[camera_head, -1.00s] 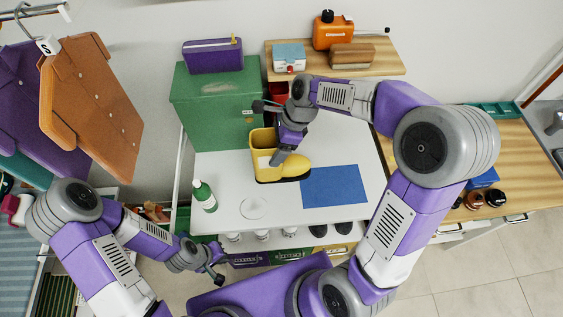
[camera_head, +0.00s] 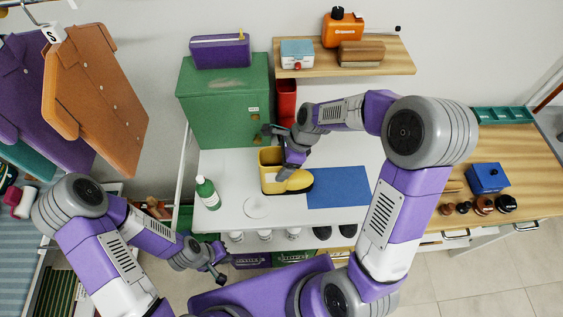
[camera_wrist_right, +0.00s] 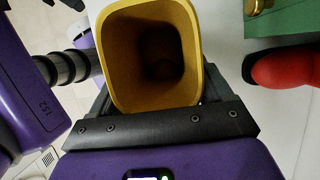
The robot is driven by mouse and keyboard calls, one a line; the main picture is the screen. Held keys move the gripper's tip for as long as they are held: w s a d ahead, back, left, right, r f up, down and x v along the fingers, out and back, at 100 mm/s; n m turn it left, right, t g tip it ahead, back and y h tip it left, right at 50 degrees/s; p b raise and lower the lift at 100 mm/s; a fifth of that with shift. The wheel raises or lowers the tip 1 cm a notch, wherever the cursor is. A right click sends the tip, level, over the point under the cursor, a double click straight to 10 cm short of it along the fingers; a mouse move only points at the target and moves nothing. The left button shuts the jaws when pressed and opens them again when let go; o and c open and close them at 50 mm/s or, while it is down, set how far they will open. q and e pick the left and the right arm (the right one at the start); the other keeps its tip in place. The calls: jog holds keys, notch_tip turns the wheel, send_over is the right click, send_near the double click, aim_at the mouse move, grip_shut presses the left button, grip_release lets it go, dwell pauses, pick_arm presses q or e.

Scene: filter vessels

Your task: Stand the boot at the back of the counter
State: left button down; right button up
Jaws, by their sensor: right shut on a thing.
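The yellow boot (camera_head: 270,183) with its dark sole is upright over the white counter, left of the blue mat (camera_head: 340,186), its toe pointing right. My right gripper (camera_head: 283,172) is shut on it near the shaft. In the right wrist view the boot's open top (camera_wrist_right: 155,55) faces the camera and is empty as far as I see. I cannot tell whether the sole touches the counter (camera_head: 228,163). My left gripper (camera_head: 219,270) hangs in front of the counter's front edge, away from the boot; its jaw opening is unclear.
A green cabinet (camera_head: 225,105) stands at the back left of the counter, with a red object (camera_head: 286,98) beside it. A green bottle (camera_head: 206,192) stands at the front left, near a faint circle (camera_head: 257,207). A wooden shelf (camera_head: 390,62) is above the back.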

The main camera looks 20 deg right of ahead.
jog(key=shift+f, duration=0.1)
jog(key=o, duration=1.6)
jog(key=shift+c, duration=0.2)
